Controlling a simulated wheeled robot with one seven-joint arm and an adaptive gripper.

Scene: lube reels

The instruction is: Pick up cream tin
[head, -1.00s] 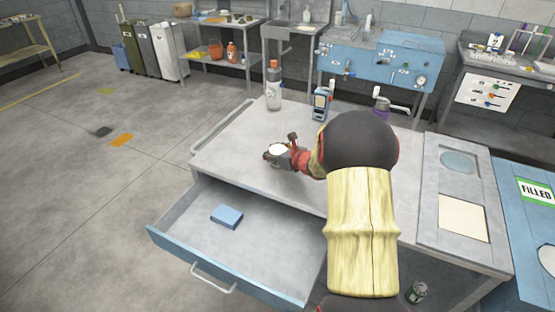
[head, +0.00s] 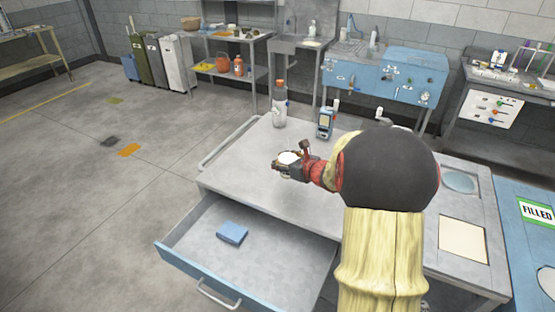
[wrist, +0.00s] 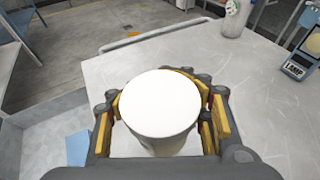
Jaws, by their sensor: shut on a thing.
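The cream tin (wrist: 160,103) is a round white tin with a flat lid, upright between the yellow-padded fingers of my gripper (wrist: 163,120) in the wrist view. In the head view the tin (head: 288,157) shows as a small white disc at the end of my arm, and my gripper (head: 286,165) is shut on it. The tin is over the grey cart top (head: 240,165). The fingers hide part of its sides, and I cannot tell how far its base is above the surface.
An open drawer (head: 205,262) holding a blue block (head: 232,232) juts out at the front left. The cart top left of the tin is clear.

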